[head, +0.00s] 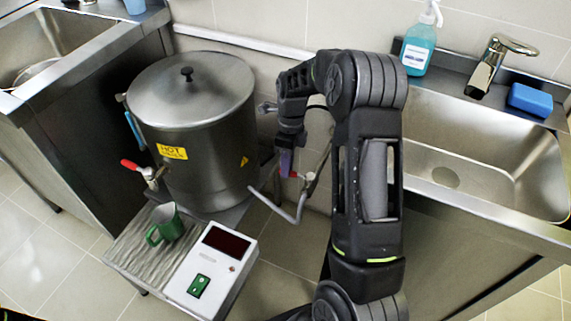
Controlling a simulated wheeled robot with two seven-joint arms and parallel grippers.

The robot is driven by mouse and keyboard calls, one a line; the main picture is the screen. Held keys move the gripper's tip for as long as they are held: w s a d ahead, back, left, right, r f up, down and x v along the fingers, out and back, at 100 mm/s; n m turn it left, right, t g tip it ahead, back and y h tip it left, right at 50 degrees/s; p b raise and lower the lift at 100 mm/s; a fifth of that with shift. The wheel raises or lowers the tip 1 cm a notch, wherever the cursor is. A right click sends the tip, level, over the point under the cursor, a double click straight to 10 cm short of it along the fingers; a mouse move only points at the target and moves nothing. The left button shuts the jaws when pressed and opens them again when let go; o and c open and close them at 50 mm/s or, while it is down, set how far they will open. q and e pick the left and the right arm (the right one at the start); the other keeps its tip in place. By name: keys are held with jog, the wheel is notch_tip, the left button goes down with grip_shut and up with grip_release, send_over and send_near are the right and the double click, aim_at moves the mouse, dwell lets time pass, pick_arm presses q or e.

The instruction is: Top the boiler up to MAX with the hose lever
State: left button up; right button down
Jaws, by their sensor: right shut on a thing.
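The boiler (190,105) is a large steel pot with a lid, a black knob and a yellow HOT label. A blue sight strip (133,130) shows on its left side; its level and any MAX mark are too small to read. A grey hose (290,214) curves low at the boiler's right, by a small valve (309,178). My right gripper (287,160) points down there, shut on the hose lever (293,174), of which only a small red part shows. The fingers and my arm hide the rest. My left gripper is out of view.
A red-handled tap (146,172) sits on the boiler's front left. A green mug (166,222) stands on the ribbed drip tray (135,250) beside a white control box (212,268) with a dark display. Sinks flank the boiler; soap (418,48) and a blue sponge (530,100) stand right.

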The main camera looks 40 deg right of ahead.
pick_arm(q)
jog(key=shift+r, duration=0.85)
pick_arm(e)
jog(key=shift+w+d+m, duration=0.25)
jog(key=shift+d+m, duration=0.25)
jog(key=shift+m, duration=0.4)
jog(key=c, duration=1.4)
grip_release()
jog(key=shift+o, duration=0.2)
pick_arm(q)
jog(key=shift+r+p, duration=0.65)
jog(key=shift+p, duration=0.25)
pick_arm(e)
notch_tip(320, 180, up, 8)
jog(key=d, duration=0.1)
jog(key=shift+w+d+f, duration=0.2)
jog(key=shift+w, duration=0.15)
